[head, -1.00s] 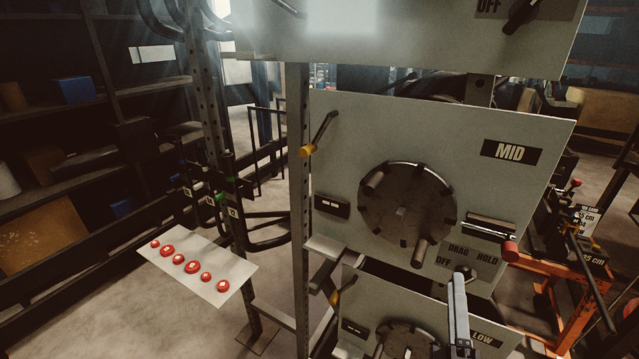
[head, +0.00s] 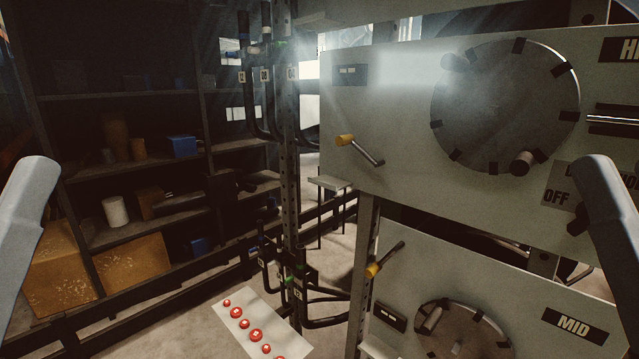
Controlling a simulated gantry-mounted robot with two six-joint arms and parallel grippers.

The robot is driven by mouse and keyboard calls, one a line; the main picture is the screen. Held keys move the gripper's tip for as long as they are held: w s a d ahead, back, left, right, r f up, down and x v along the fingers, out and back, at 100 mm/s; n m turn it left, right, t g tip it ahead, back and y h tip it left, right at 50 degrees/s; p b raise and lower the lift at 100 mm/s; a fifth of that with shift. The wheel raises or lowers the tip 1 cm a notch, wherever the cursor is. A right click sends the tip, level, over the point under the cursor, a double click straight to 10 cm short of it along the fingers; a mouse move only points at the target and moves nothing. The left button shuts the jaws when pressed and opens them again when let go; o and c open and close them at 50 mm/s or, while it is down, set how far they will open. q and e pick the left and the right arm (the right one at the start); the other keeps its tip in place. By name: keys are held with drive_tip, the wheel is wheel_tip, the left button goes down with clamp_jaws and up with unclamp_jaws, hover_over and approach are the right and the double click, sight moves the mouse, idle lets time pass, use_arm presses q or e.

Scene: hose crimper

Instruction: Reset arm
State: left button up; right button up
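A grey link of my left arm (head: 22,225) rises at the left edge of the head view. A grey link of my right arm (head: 612,215) rises at the right edge, in front of the upper panel's lower right part. Both links run out of the picture. Neither gripper shows, so I cannot see their fingers or whether they hold anything.
The upper panel (head: 400,165) carries a round dial (head: 500,105) and a yellow-ended lever (head: 360,148). The MID panel (head: 420,270) is below, with another dial (head: 460,330). A plate with red buttons (head: 285,335) is at bottom centre. Shelves (head: 150,92) stand left.

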wheel_tip(320, 180, up, 27)
drive_tip(key=p, duration=2.3)
drive_tip(key=shift+f, duration=0.2)
